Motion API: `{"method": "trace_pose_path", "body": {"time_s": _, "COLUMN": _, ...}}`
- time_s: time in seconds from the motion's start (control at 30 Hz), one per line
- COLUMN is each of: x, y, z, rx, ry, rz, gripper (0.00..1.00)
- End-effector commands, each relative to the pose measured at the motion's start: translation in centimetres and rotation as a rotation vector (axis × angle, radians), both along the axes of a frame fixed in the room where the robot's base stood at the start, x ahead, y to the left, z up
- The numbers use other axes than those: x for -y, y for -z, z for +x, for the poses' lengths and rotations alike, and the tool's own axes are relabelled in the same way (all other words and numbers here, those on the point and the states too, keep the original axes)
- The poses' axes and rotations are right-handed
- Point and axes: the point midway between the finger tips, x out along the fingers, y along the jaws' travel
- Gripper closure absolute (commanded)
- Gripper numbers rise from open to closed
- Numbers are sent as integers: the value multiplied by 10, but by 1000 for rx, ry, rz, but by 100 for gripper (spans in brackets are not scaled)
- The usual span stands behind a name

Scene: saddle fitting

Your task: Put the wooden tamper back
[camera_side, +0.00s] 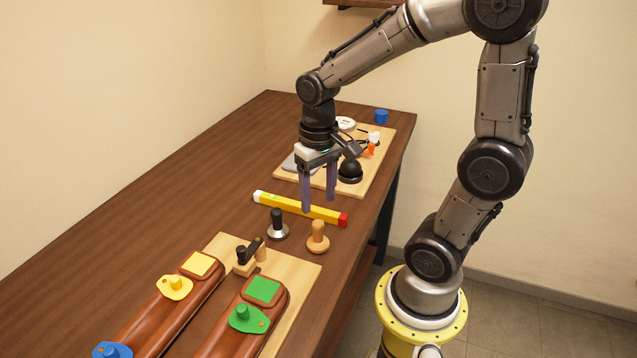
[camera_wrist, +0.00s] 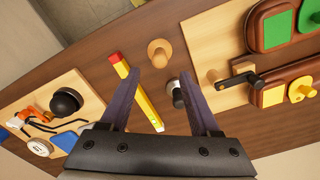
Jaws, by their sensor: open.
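The wooden tamper (camera_side: 318,238) stands upright on the bare table, near the corner of the light board. A second tamper with a black handle and metal base (camera_side: 278,226) stands just to its left. In the wrist view the wooden tamper (camera_wrist: 160,53) lies beyond the fingertips, and the metal tamper (camera_wrist: 178,95) shows between the fingers. My gripper (camera_side: 319,205) is open and empty, pointing down above the yellow bar. In the wrist view its two dark fingers (camera_wrist: 166,84) are spread wide. The wooden tamper is apart from both fingers.
A yellow bar with a red end (camera_side: 300,208) lies behind the tampers. A board at the front (camera_side: 300,275) carries brown saddles with green and yellow parts and a black-handled lever (camera_side: 250,255). A back board (camera_side: 375,160) holds a black dome (camera_side: 350,171) and small items. The table's left is clear.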

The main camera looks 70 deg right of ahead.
Motion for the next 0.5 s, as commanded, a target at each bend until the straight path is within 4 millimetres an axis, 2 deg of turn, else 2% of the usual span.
{"method": "trace_pose_path", "body": {"time_s": 0.1, "x": 0, "y": -17, "z": 1, "rx": 3, "ry": 0, "rz": -1, "gripper": 37}}
{"method": "trace_pose_path", "body": {"time_s": 0.3, "x": -3, "y": -33, "z": -2, "rx": 17, "ry": -16, "rz": -5, "gripper": 37}}
{"method": "trace_pose_path", "body": {"time_s": 0.5, "x": -29, "y": -60, "z": -25, "rx": 179, "ry": -183, "rz": -46, "gripper": 37}}
